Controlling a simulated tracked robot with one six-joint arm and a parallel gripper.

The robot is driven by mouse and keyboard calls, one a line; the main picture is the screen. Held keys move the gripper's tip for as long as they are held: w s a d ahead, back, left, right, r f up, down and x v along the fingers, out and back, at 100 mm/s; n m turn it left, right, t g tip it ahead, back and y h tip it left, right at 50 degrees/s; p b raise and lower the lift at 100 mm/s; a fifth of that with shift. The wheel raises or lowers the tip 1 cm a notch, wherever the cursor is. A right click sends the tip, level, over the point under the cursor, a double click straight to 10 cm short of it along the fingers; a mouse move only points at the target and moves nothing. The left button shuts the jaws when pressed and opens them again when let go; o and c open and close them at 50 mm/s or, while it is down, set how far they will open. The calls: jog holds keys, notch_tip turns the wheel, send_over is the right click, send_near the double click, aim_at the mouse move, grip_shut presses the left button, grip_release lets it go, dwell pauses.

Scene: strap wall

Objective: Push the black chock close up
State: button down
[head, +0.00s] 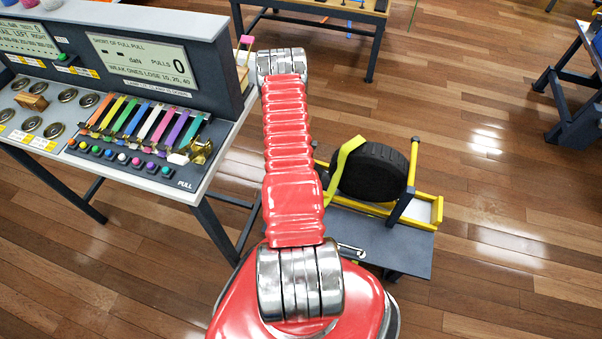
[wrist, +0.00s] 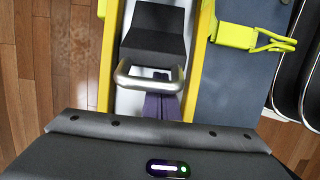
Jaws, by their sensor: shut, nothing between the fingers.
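The black chock (wrist: 155,32) shows in the wrist view, a dark wedge-like block in a pale channel between two yellow rails. A silver loop handle (wrist: 150,82) stands on its near side. My gripper (wrist: 161,98) is shut, its two dark purple fingers side by side below the handle in the picture. The fingertips are partly hidden by the handle bar, so I cannot tell whether they touch it or the chock. In the head view the chock and my gripper are not visible.
A black wheel (head: 370,172) stands in the yellow-railed frame in the head view, a yellow strap (head: 344,165) beside it. A yellow clip (wrist: 255,38) projects from the right rail. A console (head: 130,120) with coloured straps stands at left. Open wooden floor lies at right.

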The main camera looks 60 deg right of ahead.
jog(key=shift+s+d, duration=0.2)
jog(key=shift+s, duration=1.1)
jog(key=shift+s+d, duration=0.2)
jog(key=shift+s, duration=1.05)
jog(key=shift+s+d, duration=0.2)
jog(key=shift+s, duration=1.1)
jog(key=shift+v, duration=4.95)
jog(key=shift+a, duration=0.1)
